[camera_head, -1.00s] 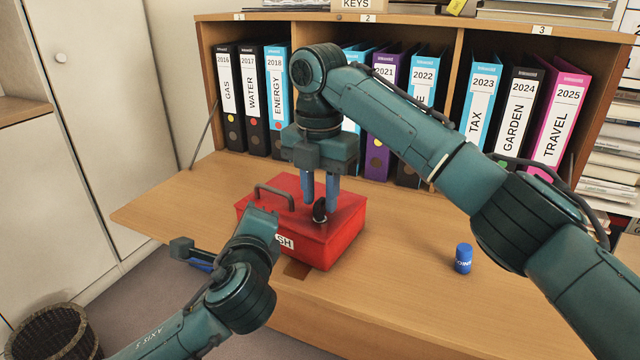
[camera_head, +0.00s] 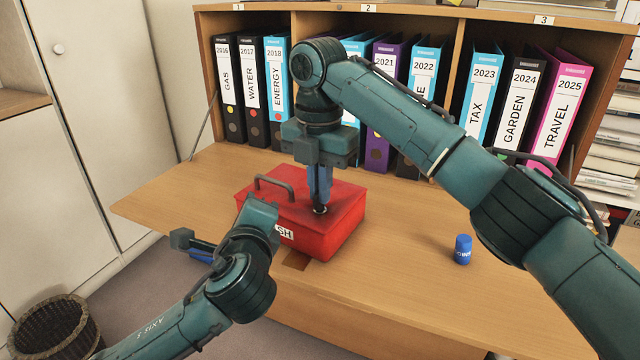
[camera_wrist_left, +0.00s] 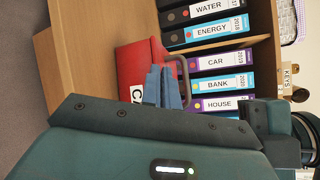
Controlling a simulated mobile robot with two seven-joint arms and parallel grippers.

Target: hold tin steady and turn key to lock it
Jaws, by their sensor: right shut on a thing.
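The red tin (camera_head: 345,235) sits on the wooden desk flap, lid down, with a grey handle (camera_head: 272,184) and a partly hidden white label on its front. My right gripper (camera_head: 320,205) points straight down over the lid, its blue fingers shut on the key. The key is almost wholly hidden; only a dark bit shows at the fingertips. My left gripper (camera_head: 201,256) is low at the tin's left, partly hidden by its own arm and seemingly apart from the tin. In the left wrist view its blue fingers (camera_wrist_left: 165,88) are close together, with the tin (camera_wrist_left: 137,65) behind them.
A blue cylinder (camera_head: 463,249) stands on the flap (camera_head: 400,270) at the right. Ring binders (camera_head: 483,90) fill the shelves behind. The flap is clear between the tin and the cylinder. A wicker basket (camera_head: 55,330) is on the floor at the left.

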